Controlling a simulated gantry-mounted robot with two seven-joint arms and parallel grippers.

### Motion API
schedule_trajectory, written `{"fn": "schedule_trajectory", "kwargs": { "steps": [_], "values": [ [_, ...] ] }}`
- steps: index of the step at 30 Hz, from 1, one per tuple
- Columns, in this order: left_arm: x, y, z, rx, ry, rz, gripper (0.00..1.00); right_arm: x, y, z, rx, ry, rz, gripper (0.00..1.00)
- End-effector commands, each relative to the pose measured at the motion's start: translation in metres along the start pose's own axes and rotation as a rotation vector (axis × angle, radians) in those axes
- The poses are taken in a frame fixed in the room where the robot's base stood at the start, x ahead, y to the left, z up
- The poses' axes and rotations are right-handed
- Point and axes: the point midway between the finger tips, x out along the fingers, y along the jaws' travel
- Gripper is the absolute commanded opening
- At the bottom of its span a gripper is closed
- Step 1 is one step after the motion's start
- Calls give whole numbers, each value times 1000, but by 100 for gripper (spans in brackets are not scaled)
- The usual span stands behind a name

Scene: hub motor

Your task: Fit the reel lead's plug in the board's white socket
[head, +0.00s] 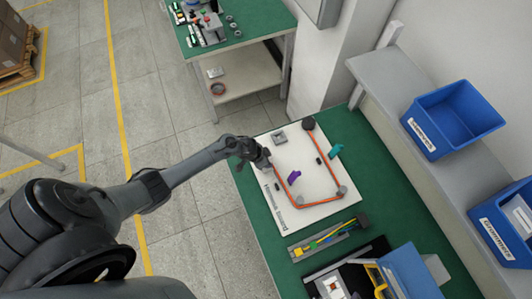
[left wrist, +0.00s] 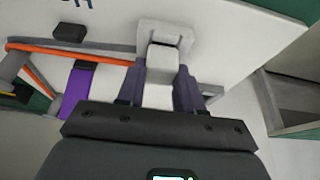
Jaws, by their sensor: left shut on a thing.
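The white board (head: 300,150) lies on the green table, with an orange lead (head: 320,202) running from a dark round reel (head: 308,123) around grey posts towards my left gripper. My left gripper (head: 264,161) is at the board's left edge. In the left wrist view my left gripper (left wrist: 161,88) is shut on the light grey plug (left wrist: 162,64). The white socket (left wrist: 165,30) is straight ahead of the plug, whose front end is at or in its opening; how deep it sits I cannot tell. The orange lead (left wrist: 80,49) also shows at left there. My right gripper is not in view.
A purple clip (head: 293,173), a teal clip (head: 336,151) and a grey square block (head: 279,138) stand on the board. A tray of coloured wires (head: 327,238) lies in front of the board. Blue bins (head: 452,118) stand on the right shelf.

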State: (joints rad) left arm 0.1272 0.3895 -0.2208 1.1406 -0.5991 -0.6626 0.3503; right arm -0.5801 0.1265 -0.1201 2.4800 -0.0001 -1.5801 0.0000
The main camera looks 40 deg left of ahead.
Motion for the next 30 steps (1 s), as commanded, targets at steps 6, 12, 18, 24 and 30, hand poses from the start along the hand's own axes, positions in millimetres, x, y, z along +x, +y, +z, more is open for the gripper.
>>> {"fn": "schedule_trajectory", "kwargs": {
  "steps": [6,12,18,24,30],
  "values": [
    [2,0,0,0,1,0,5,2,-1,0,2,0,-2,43],
    [2,0,0,0,1,0,5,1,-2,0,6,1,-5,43],
    [2,0,0,0,1,0,65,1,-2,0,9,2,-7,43],
    [2,0,0,0,1,0,65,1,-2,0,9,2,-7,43],
    [-3,0,1,0,1,0,65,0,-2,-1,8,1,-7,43]
  ]
}}
